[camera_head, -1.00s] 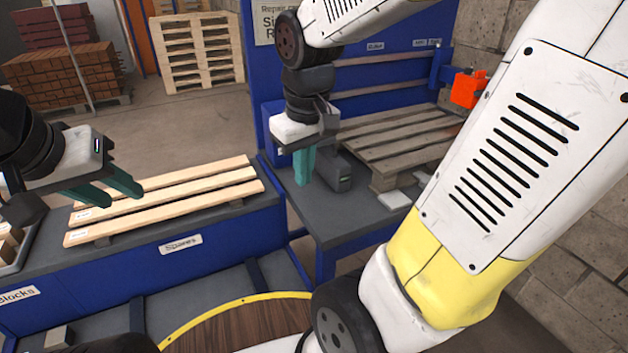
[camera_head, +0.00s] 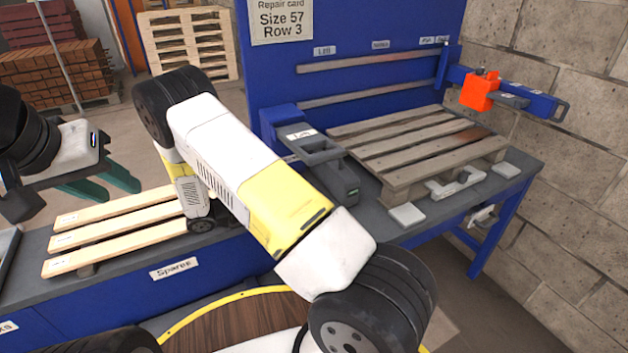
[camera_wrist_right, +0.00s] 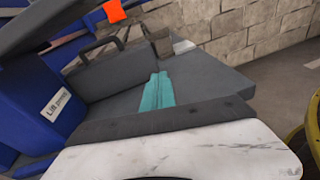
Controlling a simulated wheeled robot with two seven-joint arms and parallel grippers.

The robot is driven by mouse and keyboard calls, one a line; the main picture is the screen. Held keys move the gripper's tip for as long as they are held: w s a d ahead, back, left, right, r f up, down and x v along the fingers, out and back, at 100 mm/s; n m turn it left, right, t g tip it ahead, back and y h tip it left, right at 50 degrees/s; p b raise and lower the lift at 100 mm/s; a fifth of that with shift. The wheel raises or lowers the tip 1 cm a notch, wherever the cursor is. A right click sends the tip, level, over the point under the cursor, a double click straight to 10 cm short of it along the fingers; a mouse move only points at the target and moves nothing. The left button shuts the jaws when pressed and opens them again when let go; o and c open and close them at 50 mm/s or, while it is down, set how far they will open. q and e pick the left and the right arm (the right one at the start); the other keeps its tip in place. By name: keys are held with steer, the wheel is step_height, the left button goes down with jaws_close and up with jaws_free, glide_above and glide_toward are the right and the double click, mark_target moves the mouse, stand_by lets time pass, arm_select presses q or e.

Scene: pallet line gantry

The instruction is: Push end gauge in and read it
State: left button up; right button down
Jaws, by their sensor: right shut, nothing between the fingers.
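My left gripper (camera_head: 118,192) is at the left of the head view, its two teal fingers apart and empty. My right arm crosses the middle of the head view and hides its own gripper there. In the right wrist view my right gripper (camera_wrist_right: 157,92) shows teal fingers together, empty, in front of the grey bench top. A dark grey unit with a handle (camera_head: 335,172) stands beside the weathered pallet (camera_head: 400,150); it also shows in the wrist view (camera_wrist_right: 105,75), apart from the fingers. A blue bar with an orange block (camera_head: 478,90) is at the right. I cannot tell which part is the end gauge.
A repair card (camera_head: 282,20) reads "Size 57, Row 3". Pale boards (camera_head: 115,235) lie on the spares bench at left. White pads (camera_head: 407,215) lie along the blue bench's front. A block wall (camera_head: 570,190) closes the right side.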

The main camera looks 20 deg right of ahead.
step_height(320, 180, down, 3)
steer(key=w+a+n+t+h, duration=0.1)
steer(key=n+t+h, duration=0.1)
steer(key=t, duration=0.1)
glide_toward(341, 192)
steer(key=shift+n, duration=0.3)
steer(key=d, duration=0.4)
steer(key=w+d, duration=0.1)
steer(key=d, duration=0.1)
steer(key=shift+w+d+r, duration=0.1)
steer(key=shift+d+r, duration=0.1)
steer(key=shift+d, duration=0.2)
steer(key=shift+w+d, duration=0.15)
steer(key=shift+d, duration=0.95)
steer(key=shift+w+d, duration=0.15)
steer(key=shift+d, duration=0.95)
steer(key=shift+r, duration=0.1)
steer(key=shift+a, duration=0.1)
